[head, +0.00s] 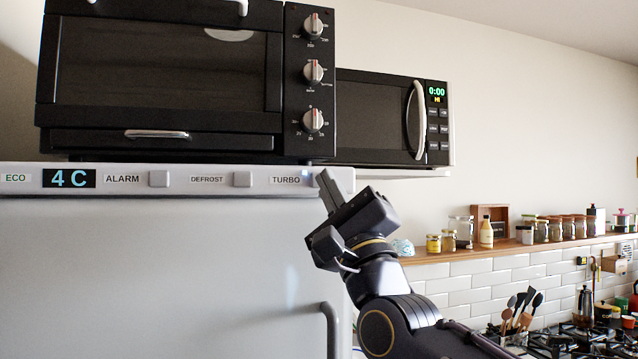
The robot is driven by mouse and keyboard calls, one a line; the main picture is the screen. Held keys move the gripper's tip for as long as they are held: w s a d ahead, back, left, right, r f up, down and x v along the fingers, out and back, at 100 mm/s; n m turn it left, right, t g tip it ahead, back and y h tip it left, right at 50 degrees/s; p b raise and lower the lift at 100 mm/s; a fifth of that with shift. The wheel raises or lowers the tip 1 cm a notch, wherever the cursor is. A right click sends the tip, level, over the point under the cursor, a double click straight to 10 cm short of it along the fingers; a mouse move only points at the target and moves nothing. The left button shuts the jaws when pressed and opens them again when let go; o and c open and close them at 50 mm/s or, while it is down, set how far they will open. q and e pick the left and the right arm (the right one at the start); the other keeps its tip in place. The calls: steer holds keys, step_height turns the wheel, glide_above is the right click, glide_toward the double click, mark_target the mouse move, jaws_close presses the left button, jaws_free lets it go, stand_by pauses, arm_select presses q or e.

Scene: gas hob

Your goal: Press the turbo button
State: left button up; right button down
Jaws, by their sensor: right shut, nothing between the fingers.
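The white fridge (120,270) has a control strip (215,168) along its top front edge. The label TURBO (286,180) is at the strip's right end. Just right of it a small pale bluish patch, seemingly the turbo button (307,176), shows beside my fingers; its outline is hard to make out. My right gripper (326,183) is shut and empty, its fingers pointing up and left, with the tips in front of the strip just right of that patch. I cannot tell whether the tips touch the strip. My left gripper is out of view.
The strip also has ALARM (159,179) and DEFROST (242,179) buttons and a 4 C display (69,178). A black oven (165,75) stands on the fridge. A microwave (370,115) is behind right. The fridge handle (331,330) is below my right gripper.

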steer(key=s+b, duration=0.1)
steer(key=s, duration=0.1)
steer(key=s+d+b, duration=0.1)
steer(key=s+b, duration=0.1)
steer(key=s, duration=0.1)
steer(key=shift+s+d+b, duration=0.3)
steer(key=shift+s+d, duration=0.05)
steer(key=shift+d, duration=0.05)
steer(key=d+f+n+g+h, duration=0.2)
steer(key=d+f+n+g, duration=0.15)
steer(key=f, duration=0.55)
steer(key=d+f+n+g+h, duration=0.2)
steer(key=d+f, duration=0.3)
steer(key=f, duration=0.4)
steer(key=d+f+n+g+h, duration=0.25)
steer(key=d+f, duration=0.25)
steer(key=f, duration=0.4)
steer(key=s+d+f+n+g+h, duration=0.1)
steer(key=s+d+f+n+g, duration=0.1)
steer(key=s+f, duration=0.5)
steer(key=s+d+f+n+g+h, duration=0.1)
steer(key=s+d+f+n+g, duration=0.1)
steer(key=s+f, duration=0.5)
steer(key=s+d+f+n+g+h, duration=0.1)
steer(key=s+f+n+g, duration=0.3)
steer(key=f, duration=1.1)
steer(key=s+d+g, duration=0.1)
steer(key=s, duration=0.2)
steer(key=shift+f+g, duration=0.35)
steer(key=shift+g, duration=0.05)
